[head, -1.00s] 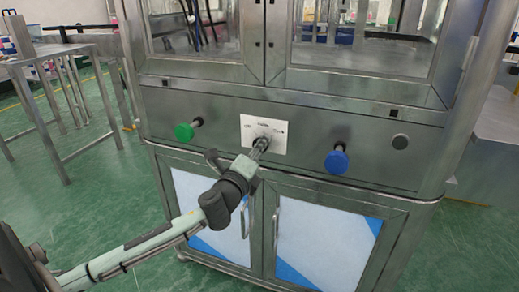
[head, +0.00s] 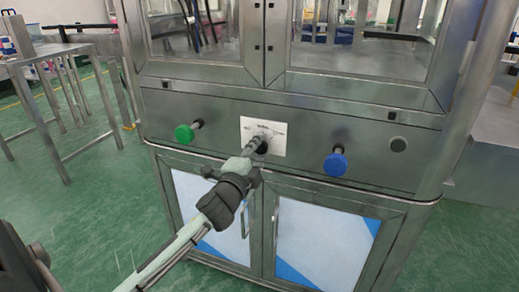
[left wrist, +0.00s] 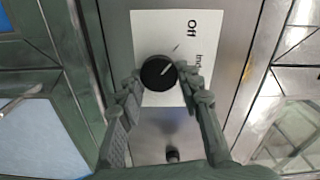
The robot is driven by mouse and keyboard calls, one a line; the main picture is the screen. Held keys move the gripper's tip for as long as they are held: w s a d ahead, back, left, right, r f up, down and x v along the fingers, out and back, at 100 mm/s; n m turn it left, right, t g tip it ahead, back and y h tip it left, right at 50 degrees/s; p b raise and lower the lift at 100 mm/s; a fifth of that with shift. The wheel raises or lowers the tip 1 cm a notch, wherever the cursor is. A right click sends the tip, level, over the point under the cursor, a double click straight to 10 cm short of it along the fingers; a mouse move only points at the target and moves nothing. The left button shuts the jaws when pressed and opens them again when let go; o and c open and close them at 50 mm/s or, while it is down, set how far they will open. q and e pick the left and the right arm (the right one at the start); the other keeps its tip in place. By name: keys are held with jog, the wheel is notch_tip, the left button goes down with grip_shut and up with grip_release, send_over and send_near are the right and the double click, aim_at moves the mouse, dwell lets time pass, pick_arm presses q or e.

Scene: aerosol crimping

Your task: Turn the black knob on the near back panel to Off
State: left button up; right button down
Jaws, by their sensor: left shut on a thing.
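The black knob (left wrist: 158,72) sits on a white label plate (head: 277,139) on the cabinet's steel panel. In the left wrist view the plate (left wrist: 150,30) appears turned sideways. "Off" is readable at its upper right, with a partly covered label starting "Ind" below it. My left gripper (left wrist: 158,80) is shut on the black knob, one finger on each side. In the head view the left gripper (head: 262,146) reaches the plate and mostly hides the knob. My right gripper is not in view.
A small dark round fitting (head: 399,144) is farther right. Cabinet doors (head: 322,240) lie below. A steel table (head: 55,55) stands at left.

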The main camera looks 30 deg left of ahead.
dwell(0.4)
pick_arm(q)
jog(key=o, duration=1.2)
jog(key=shift+c, duration=0.2)
jog(key=v, duration=1.2)
